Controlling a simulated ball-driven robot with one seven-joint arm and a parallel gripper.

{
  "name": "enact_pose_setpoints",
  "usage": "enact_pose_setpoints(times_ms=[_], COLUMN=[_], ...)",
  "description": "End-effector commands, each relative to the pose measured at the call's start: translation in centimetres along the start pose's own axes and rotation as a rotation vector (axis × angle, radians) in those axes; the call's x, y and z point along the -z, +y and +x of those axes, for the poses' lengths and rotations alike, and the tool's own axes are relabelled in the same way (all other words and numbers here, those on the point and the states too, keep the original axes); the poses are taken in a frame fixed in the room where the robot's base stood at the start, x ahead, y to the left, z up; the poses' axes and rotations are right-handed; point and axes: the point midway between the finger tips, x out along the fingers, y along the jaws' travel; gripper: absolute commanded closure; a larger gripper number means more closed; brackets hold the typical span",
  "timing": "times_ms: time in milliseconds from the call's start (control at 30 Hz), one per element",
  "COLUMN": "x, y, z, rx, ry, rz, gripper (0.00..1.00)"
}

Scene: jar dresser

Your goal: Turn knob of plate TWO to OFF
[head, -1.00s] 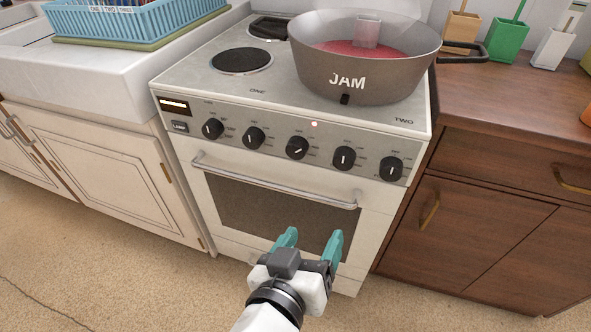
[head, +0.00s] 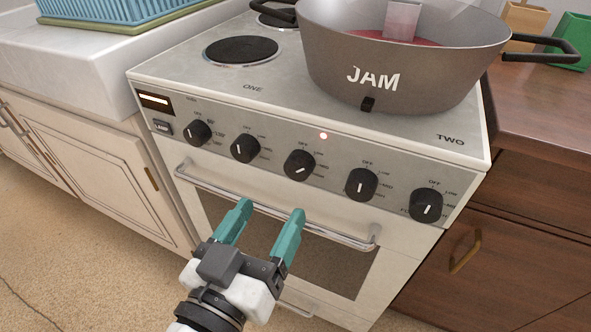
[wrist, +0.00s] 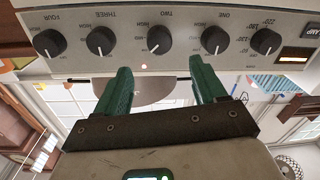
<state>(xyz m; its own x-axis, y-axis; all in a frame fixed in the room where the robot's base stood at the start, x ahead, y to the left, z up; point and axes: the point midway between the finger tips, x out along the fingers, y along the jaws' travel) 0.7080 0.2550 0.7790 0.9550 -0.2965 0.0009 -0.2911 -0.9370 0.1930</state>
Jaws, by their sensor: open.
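The knob of plate TWO (head: 299,165) is the middle black knob on the stove's front panel. Its white pointer mark is slanted, away from the OFF label above it. The same knob shows in the wrist view (wrist: 160,40), where the panel appears upside down with TWO printed by it. My gripper (head: 270,210) is open and empty, in front of the oven door and below the knob row. In the wrist view my gripper's fingers (wrist: 160,68) lie either side of the knob's line, with tips short of it and not touching.
Knobs ONE (head: 245,147), THREE (head: 361,184) and FOUR (head: 426,206) flank it, pointers roughly upright. The oven handle (head: 330,227) runs just below. A JAM pot (head: 400,70) stands on the stove's right.

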Motion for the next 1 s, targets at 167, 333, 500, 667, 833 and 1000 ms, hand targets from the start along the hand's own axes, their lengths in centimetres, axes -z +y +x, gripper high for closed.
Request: enact_pose_setpoints(times_ms=[167, 333, 500, 667, 833, 1000], x=[-0.2, -0.2, -0.1, -0.1, -0.1, 0.0], y=[0.1, 0.1, 0.1, 0.1, 0.1, 0.1], z=[3.4, 6.3, 8.2, 9.0, 9.1, 9.0], rx=[-0.005, -0.004, -0.002, -0.001, -0.001, -0.001], ry=[-0.001, 0.0, 0.0, -0.001, -0.001, -0.001], rz=[0.001, 0.0, 0.001, 0.0, 0.0, 0.0], gripper=[0.3, 0.3, 0.3, 0.3, 0.3, 0.37])
